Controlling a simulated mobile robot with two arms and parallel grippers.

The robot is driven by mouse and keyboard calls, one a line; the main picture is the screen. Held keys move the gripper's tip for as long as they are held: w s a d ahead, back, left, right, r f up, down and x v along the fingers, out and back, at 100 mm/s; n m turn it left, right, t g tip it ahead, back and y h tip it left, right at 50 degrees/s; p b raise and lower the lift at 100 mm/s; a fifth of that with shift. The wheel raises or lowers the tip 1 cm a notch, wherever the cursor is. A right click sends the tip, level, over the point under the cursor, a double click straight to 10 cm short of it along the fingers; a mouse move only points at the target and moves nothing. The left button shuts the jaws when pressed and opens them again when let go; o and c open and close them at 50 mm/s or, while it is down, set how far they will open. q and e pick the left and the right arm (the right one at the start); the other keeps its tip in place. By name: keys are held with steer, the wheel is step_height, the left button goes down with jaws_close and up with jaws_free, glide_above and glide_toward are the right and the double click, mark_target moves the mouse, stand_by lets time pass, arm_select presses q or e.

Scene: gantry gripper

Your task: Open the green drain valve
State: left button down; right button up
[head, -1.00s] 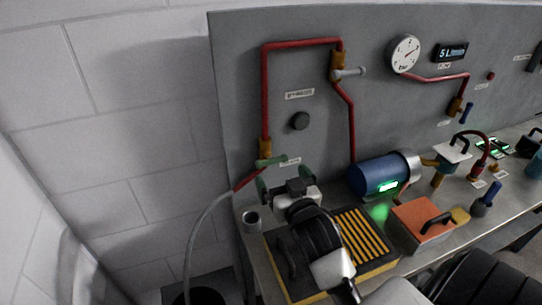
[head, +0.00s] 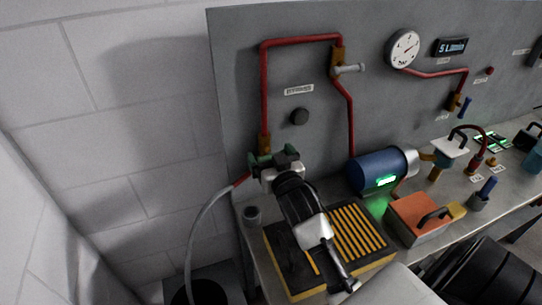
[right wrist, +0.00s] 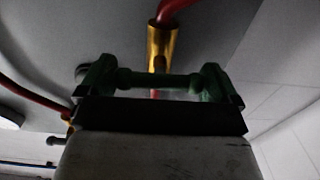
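The green drain valve handle (right wrist: 165,80) is a short green bar in front of a brass fitting (right wrist: 163,45) on the red pipe, in the right wrist view. In the head view my right gripper (head: 272,157) hides most of it, at the bottom of the left red pipe. My right gripper also shows in the right wrist view (right wrist: 158,86), with its green fingers wide apart. The bar spans the gap between the fingers, one at each end. I cannot tell whether they touch it. My left gripper is not in view.
A grey hose (head: 199,222) hangs below the valve towards a dark bucket (head: 205,291). A small grey cup (head: 252,216), a black and yellow grate (head: 358,232), a blue pump (head: 377,172) and an orange box (head: 415,215) stand on the bench. A grey panel (head: 235,60) rises behind.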

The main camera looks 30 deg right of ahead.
steer(key=shift+n, duration=0.4)
steer(key=n+p, duration=0.2)
steer(key=n, duration=0.1)
steer(key=shift+r, duration=0.1)
steer(key=n+p, duration=0.2)
steer(key=n, duration=0.3)
steer(key=n+p, duration=0.1)
steer(key=n, duration=0.4)
steer(key=n+p, duration=0.1)
steer(key=n, duration=0.3)
steer(key=shift+f, duration=0.2)
steer(key=shift+n, duration=0.3)
steer(key=o, duration=0.5)
steer(key=shift+o, duration=0.3)
steer(key=shift+a, duration=0.1)
